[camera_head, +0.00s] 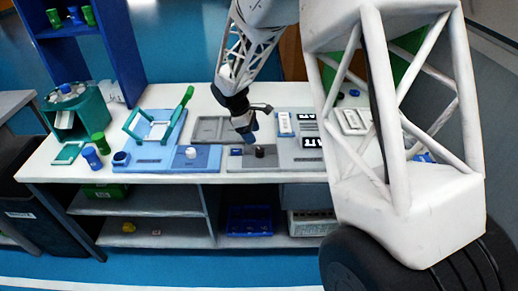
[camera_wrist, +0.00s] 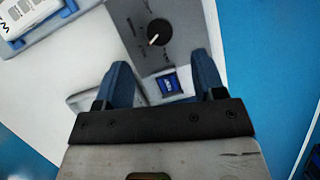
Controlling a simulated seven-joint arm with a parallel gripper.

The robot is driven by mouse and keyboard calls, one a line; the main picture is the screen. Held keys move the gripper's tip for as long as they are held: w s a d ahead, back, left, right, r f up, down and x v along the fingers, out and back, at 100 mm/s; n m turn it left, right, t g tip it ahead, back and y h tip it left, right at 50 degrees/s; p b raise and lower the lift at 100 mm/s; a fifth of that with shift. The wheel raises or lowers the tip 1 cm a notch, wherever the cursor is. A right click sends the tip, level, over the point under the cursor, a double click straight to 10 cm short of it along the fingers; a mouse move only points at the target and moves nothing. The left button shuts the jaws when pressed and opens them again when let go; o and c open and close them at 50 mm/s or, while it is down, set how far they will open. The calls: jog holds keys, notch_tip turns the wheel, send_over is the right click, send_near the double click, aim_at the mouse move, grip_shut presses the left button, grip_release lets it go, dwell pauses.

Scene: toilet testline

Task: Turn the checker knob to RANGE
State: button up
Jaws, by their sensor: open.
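The checker knob (camera_wrist: 159,32) is a round black dial with a white pointer mark, set on a grey panel (camera_wrist: 186,30). In the wrist view the mark points toward the lower left. Labels around the knob are too small to read. In the head view the knob (camera_head: 259,152) is a small dark cylinder on the front part of the bench. My gripper (camera_wrist: 160,59) is open, its two blue fingers spread and empty. The knob appears beyond the fingertips, not between them. In the head view my gripper (camera_head: 250,137) is above and slightly left of the knob.
A small blue display (camera_wrist: 168,83) sits on the panel between the fingers in the wrist view. A blue fixture with green handle (camera_head: 160,130) stands left. Right of the knob is a grey board (camera_head: 292,160) with black-and-white parts.

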aim_at(260, 150)
jog(key=shift+w+a+f, duration=0.15)
jog(key=shift+a+f, duration=0.05)
jog(key=shift+f, duration=0.1)
jog(key=shift+f, duration=0.15)
jog(key=shift+x, duration=3.75)
jog(key=shift+d, duration=0.1)
jog(key=c, duration=0.9)
